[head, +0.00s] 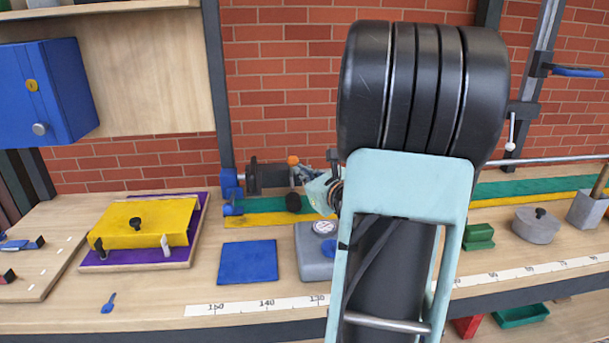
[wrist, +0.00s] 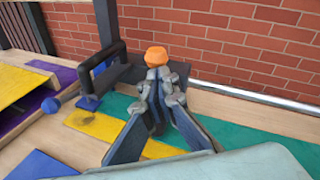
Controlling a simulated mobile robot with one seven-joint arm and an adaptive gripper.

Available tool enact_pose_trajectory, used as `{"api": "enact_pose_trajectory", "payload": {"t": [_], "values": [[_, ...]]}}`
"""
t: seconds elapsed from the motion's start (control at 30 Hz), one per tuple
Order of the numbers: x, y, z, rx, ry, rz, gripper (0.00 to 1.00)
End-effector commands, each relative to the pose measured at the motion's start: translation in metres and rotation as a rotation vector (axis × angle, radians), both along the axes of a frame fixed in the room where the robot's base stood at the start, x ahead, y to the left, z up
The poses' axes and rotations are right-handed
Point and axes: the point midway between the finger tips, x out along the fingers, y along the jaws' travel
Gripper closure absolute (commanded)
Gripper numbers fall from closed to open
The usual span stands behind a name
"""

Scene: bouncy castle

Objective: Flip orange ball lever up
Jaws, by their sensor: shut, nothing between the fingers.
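The orange ball (head: 293,160) shows at the back of the bench in the head view, just left of my arm. In the wrist view the orange ball (wrist: 156,56) sits just beyond my fingertips, at the top of the gripper in the picture. My gripper (wrist: 158,85) is shut with nothing between its fingers. Whether the fingertips touch the ball cannot be told. The lever's stem is hidden behind the fingers. In the head view my arm covers most of the gripper (head: 318,188).
A yellow box (head: 145,222), a blue square (head: 248,262) and a grey gauge block (head: 312,255) lie nearer the front. A brick wall (head: 275,60) closes the back.

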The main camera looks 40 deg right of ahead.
Motion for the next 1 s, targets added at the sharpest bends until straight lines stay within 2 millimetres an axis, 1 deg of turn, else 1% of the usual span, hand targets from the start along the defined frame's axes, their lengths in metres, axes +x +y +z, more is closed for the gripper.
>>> {"api": "enact_pose_trajectory", "payload": {"t": [0.17, 0.4, 0.57, 1.0], "values": [[0.000, 0.000, 0.001, 0.001, 0.002, 0.000, 1.00], [0.002, -0.001, 0.008, 0.016, 0.028, -0.001, 1.00], [0.003, -0.002, 0.007, 0.026, 0.043, -0.001, 1.00], [0.007, -0.004, 0.014, 0.049, 0.080, 0.001, 1.00]]}}
